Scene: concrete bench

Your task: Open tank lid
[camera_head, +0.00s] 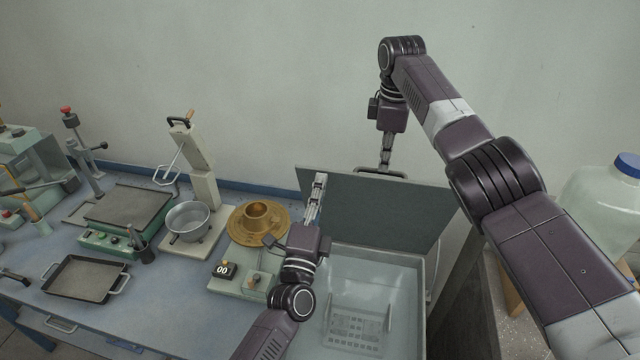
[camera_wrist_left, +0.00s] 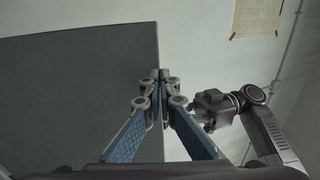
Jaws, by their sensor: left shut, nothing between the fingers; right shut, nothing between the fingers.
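The tank (camera_head: 411,300) stands at the right end of the bench with its top uncovered. Its dark grey-green lid (camera_head: 400,215) stands raised and steeply tilted at the back, with a handle (camera_head: 398,175) at its top edge. My left gripper (camera_head: 320,180) is shut and empty, pointing up in front of the lid's left part. In the left wrist view its fingertips (camera_wrist_left: 160,76) are together by the lid's edge, and the lid (camera_wrist_left: 75,95) fills the left side. My right gripper (camera_head: 386,168) is shut and points down at the handle; contact cannot be told.
A pale rack (camera_head: 357,325) lies inside the tank. Left of it are a brass disc fixture (camera_head: 245,236), a metal bowl (camera_head: 187,218), a hotplate (camera_head: 128,207) and a black tray (camera_head: 84,278). A large bottle (camera_head: 605,200) stands at the right. The wall is close behind.

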